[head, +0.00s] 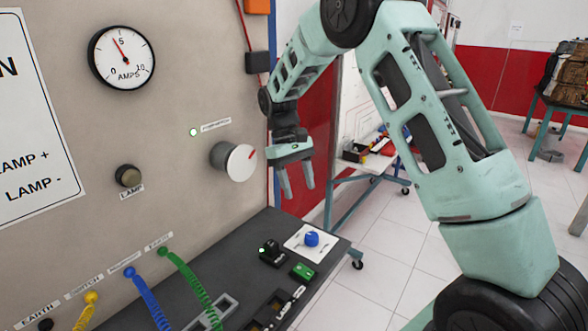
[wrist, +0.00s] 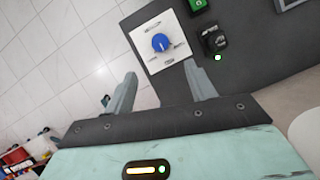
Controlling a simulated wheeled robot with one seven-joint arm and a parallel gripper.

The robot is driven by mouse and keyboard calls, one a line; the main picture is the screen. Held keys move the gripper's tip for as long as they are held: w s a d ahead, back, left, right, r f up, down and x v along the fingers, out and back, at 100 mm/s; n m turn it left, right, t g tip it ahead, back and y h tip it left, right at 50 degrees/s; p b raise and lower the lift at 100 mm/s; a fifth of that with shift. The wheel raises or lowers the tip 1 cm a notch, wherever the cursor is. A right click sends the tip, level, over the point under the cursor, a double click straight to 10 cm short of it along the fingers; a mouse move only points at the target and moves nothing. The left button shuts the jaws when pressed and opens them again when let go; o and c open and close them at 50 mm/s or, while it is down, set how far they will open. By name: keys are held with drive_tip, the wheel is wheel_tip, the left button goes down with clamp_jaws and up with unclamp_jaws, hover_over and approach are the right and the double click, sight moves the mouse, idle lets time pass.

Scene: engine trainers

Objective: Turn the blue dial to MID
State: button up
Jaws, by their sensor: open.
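The blue dial (head: 312,239) sits on a white square plate (head: 297,249) on the dark bench panel, near its right end. In the wrist view the dial (wrist: 160,42) shows ahead of the fingertips, with printed labels around it on the plate (wrist: 146,32). The labels are too small to read surely, and so is the dial's setting. My gripper (head: 296,192) is open and empty, pointing down above the panel and clear of the dial. In the wrist view my gripper (wrist: 160,80) has its two fingers spread below the dial, touching nothing.
A black switch (head: 270,252) and a green rocker (head: 302,271) stand close to the plate. A white knob with a red mark (head: 233,161) sticks out of the upright panel beside my gripper. Blue (head: 146,298) and green (head: 192,285) coiled leads hang at the left.

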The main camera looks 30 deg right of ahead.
drive_tip(key=shift+v, duration=2.3)
drive_tip(key=s+a+n+t, duration=0.1)
drive_tip(key=s+a+n, duration=0.1)
drive_tip(key=s+a, duration=0.65)
drive_tip(key=s+a+n+t, duration=0.1)
drive_tip(key=s+a+n, duration=0.1)
drive_tip(key=s+a, duration=0.65)
drive_tip(key=s+a+f+n+t, duration=0.1)
drive_tip(key=s+a, duration=0.2)
drive_tip(key=s, duration=0.4)
drive_tip(key=s+a+f+n+t+y, duration=0.1)
drive_tip(key=s+a, duration=0.2)
drive_tip(key=s, duration=0.4)
drive_tip(key=shift+s+a+n, duration=0.2)
drive_tip(key=shift+a+n, duration=0.1)
drive_tip(key=shift+n, duration=0.1)
